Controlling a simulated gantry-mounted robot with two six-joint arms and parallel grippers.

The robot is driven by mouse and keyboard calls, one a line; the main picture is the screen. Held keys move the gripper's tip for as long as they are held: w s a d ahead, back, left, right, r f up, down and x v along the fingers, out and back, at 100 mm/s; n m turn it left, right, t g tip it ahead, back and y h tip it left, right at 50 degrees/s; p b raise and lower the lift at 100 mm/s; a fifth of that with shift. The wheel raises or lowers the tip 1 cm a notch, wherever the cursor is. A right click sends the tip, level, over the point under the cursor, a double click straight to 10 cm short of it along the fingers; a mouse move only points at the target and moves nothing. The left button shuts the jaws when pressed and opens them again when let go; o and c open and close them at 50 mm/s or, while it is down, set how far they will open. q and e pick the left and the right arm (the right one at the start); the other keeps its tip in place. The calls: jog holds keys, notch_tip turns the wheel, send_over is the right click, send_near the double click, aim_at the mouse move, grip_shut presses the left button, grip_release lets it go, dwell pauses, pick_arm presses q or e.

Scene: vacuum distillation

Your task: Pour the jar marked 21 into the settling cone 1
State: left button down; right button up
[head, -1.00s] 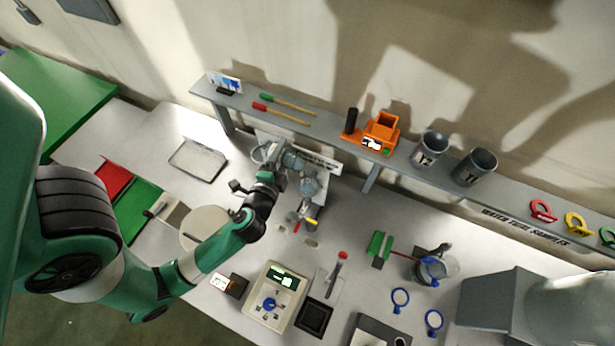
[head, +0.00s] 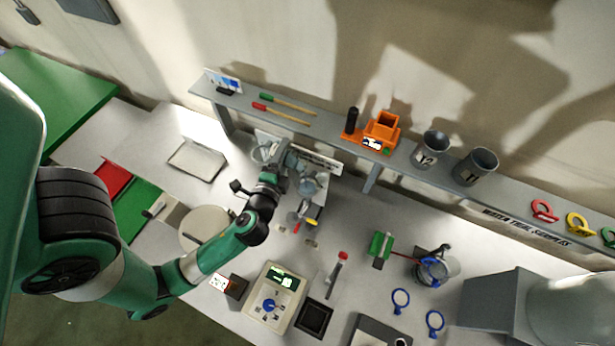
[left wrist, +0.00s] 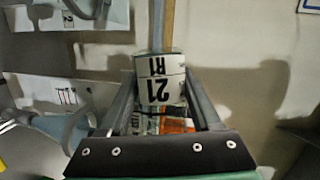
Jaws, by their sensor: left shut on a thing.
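The jar marked 21 (left wrist: 160,88) is in the left wrist view, its label reading "21 R1" upside down. It sits between the two fingers of my left gripper (left wrist: 162,105), which is shut on it. In the head view my left gripper (head: 281,160) is over the back of the bench, beside the glassware under the shelf; the jar is hard to make out there. A pale, cone-like glass vessel (head: 309,186) stands just right of the gripper. A bluish vessel (left wrist: 52,124) also shows at lower left in the wrist view. I cannot read which cone is number 1. My right gripper is not in view.
The long shelf (head: 330,136) runs behind, carrying an orange holder (head: 380,132) and two grey cups (head: 431,149). A metal tray (head: 197,160) lies left of the gripper. A beige instrument (head: 274,298) stands in front.

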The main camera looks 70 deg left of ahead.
pick_arm(q)
jog(key=shift+w+d+f+m+y+b, duration=0.15)
jog(key=shift+f+m+y+b, duration=0.2)
jog(key=shift+m+b, duration=0.3)
dwell(0.9)
jog(key=shift+r, duration=0.2)
dwell(0.3)
